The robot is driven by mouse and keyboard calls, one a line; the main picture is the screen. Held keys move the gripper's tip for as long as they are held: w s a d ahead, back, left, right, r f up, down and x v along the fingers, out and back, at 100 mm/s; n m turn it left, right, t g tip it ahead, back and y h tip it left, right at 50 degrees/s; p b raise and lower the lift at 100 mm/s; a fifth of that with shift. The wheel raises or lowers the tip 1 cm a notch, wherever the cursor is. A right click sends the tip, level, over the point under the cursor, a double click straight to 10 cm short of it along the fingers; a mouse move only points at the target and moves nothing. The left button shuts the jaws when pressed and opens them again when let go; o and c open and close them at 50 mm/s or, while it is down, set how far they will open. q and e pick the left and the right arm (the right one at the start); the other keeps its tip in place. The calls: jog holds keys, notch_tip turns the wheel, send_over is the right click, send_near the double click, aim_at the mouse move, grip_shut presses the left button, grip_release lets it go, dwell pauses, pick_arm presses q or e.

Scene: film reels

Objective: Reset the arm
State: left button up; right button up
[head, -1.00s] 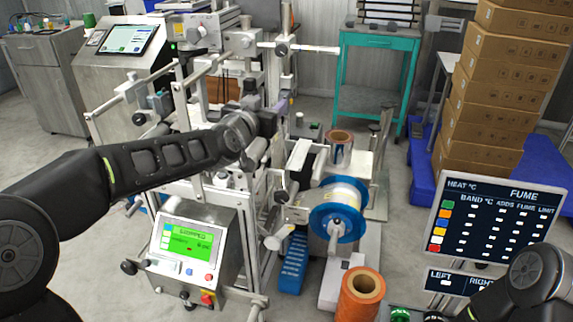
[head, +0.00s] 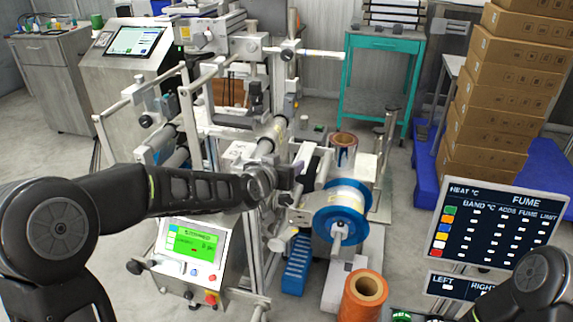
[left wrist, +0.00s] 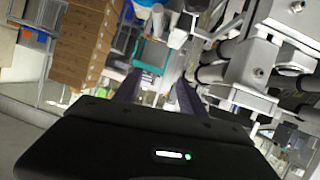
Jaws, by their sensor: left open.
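My left arm comes in from the left, and its left gripper (head: 292,178) is in front of the machine, left of the blue-flanged film reel (head: 341,208). In the left wrist view the two dark fingers of the left gripper (left wrist: 157,92) stand apart with nothing between them. In the head view the fingertips are small and hard to make out against the machine. Part of my right arm shows at the lower right, but its gripper is out of view.
The machine frame with rollers (head: 235,110) is close around the left gripper. A green-screen control box (head: 190,250) is below the arm. An orange roll (head: 363,295) stands in front. Stacked cartons (head: 505,85) and a fume panel (head: 495,225) are at right. A teal table (head: 382,42) stands behind.

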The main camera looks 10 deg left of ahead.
pick_arm(q)
jog(key=s+d+f+n+g+h+p, duration=0.1)
jog(key=s+d+f+g, duration=0.2)
jog(key=s+f, duration=0.5)
jog(key=s+d+f+n+g+p, duration=0.15)
jog(key=s+f, duration=0.35)
jog(key=f, duration=0.8)
jog(key=s+d+f+g+p, duration=0.2)
jog(key=s+f+g, duration=0.2)
jog(key=s, duration=0.9)
jog(key=s+d+f+g+p, duration=0.1)
jog(key=s+f+g, duration=0.3)
jog(key=s+f, duration=0.5)
jog(key=s+p, duration=0.1)
jog(key=s, duration=0.4)
jog(key=shift+d+h, duration=0.4)
